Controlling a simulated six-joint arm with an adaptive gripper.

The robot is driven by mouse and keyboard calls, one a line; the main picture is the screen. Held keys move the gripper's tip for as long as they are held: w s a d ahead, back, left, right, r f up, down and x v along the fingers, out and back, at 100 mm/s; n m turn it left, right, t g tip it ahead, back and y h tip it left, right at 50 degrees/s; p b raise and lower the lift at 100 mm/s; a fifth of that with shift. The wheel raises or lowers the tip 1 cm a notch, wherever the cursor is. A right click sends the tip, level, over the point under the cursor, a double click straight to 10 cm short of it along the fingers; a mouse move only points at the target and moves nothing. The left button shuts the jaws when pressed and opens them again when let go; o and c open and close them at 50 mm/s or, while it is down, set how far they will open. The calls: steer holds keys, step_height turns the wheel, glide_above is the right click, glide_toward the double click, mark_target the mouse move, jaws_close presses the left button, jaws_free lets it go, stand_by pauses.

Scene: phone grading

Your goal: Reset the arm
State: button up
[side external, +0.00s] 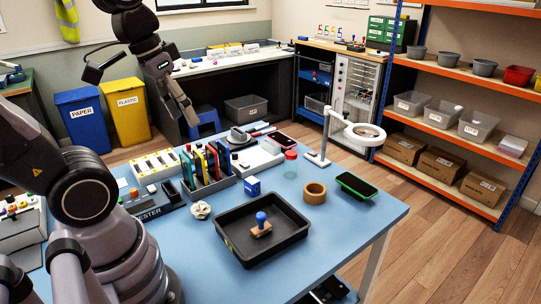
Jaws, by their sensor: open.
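My gripper (181,108) hangs at the end of my raised arm at the upper left, above the back of the blue table. Its fingers point down and it is open, with nothing seen between them. It is clear of everything on the table. Several phones (212,160) stand upright in a dark rack (211,188) below and to the right of it. A phone with a green edge (356,185) lies at the table's right. Another phone with a pink edge (281,141) lies at the back.
A black tray (232,252) holding a blue-handled stamp (261,222) is at the front. A tape roll (315,193), a blue box (253,186) and a red-lidded jar (291,162) stand near it. A magnifier lamp (352,133) rises at the back right. The air around my gripper looks free.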

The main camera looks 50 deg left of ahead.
steer(key=shift+s+a+r+m+t+y, duration=0.15)
steer(key=shift+s+r+m+t+y, duration=0.45)
steer(key=shift+s+r+t, duration=0.55)
